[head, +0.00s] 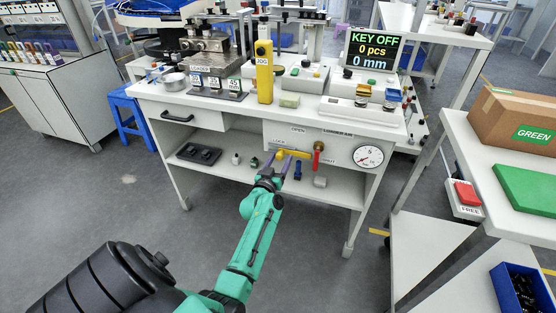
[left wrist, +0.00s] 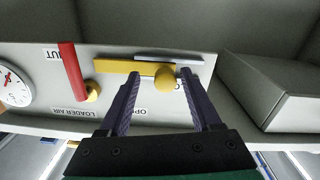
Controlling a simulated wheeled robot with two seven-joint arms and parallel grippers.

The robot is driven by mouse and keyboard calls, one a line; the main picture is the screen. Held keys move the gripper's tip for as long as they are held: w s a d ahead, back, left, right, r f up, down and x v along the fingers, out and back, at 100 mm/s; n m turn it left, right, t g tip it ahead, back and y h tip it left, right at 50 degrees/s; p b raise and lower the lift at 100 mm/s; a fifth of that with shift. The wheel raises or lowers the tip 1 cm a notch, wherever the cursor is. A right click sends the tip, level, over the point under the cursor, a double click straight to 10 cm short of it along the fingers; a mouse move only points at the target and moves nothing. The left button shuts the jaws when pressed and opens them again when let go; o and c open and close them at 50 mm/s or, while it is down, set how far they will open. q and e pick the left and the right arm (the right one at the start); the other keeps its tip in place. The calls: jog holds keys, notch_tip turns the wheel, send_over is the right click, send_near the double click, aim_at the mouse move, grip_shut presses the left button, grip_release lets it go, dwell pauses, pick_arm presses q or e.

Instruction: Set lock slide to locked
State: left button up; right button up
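The lock slide appears to be the yellow bar (head: 294,153) with a round knob on the front panel under the worktable. In the left wrist view the yellow bar (left wrist: 120,66) lies across the panel along a grey rail, with its yellow knob (left wrist: 167,77) at one end. My left gripper (head: 275,166) is in front of it. In the left wrist view its two purple fingers (left wrist: 160,84) stand apart on either side of the knob; contact cannot be made out. The fingers partly cover the panel labels. My right gripper is not in view.
A red lever (head: 317,158) hangs close beside the bar, with a pressure gauge (head: 368,156) to its right. A lower shelf (head: 325,190) holds small items. The tabletop carries a yellow JOG post (head: 264,75) and a screen (head: 371,49) reading KEY OFF.

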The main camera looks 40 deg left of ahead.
pick_arm(q)
jog(key=shift+s, duration=0.15)
jog(key=shift+s+r, duration=0.1)
jog(key=shift+s, duration=0.25)
jog(key=p+v, duration=0.2)
jog(key=v, duration=1.1)
jog(key=shift+s+d, duration=0.2)
jog(key=shift+s, duration=0.05)
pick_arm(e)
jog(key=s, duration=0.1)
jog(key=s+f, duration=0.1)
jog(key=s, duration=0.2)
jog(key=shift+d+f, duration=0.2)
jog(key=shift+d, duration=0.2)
